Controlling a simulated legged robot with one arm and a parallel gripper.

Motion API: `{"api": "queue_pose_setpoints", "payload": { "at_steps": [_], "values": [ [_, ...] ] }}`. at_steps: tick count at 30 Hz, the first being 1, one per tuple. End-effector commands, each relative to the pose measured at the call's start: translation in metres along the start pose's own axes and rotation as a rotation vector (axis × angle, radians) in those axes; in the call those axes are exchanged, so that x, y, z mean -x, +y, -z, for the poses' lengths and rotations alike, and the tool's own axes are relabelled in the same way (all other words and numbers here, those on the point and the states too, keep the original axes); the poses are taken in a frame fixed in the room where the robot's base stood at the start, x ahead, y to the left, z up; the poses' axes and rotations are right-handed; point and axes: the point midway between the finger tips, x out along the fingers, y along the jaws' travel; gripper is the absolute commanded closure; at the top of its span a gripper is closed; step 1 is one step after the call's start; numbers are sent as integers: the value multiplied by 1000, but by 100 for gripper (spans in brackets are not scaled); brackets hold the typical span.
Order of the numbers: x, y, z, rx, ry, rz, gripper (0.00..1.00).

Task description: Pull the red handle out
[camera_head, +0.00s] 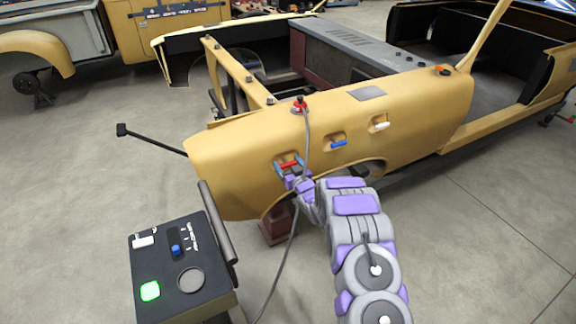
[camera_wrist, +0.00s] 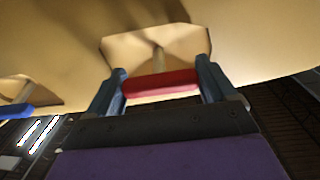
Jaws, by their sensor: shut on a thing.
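The red handle (camera_head: 291,163) sits at a recess in the side of the yellow car shell (camera_head: 420,112), nearest its left end. In the wrist view the red handle (camera_wrist: 160,82) lies crosswise between the two blue-grey fingers of my gripper (camera_wrist: 160,88). The fingers touch or nearly touch its two ends, and a pale stem runs from it back into the recess. In the head view my gripper (camera_head: 289,169) is at the panel, with my arm reaching up from the lower right.
A blue handle (camera_head: 339,143) and a white handle (camera_head: 381,125) sit in recesses to the right. A grey cable passes beside my gripper from a red fitting (camera_head: 299,105) on the shell. A black control box (camera_head: 185,262) with a green light stands at lower left. Floor is clear at lower right.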

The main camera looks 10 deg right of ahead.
Motion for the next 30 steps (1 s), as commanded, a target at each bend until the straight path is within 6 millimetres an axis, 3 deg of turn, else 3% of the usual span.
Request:
{"api": "queue_pose_setpoints", "payload": {
  "at_steps": [9, 21, 29, 30],
  "values": [
    [0, 0, 0, 0, 0, 0, 70],
    [22, 0, 6, 0, 0, 0, 70],
    [24, 0, 5, 0, 0, 0, 71],
    [24, 0, 4, 0, 0, 0, 13]
  ]
}}
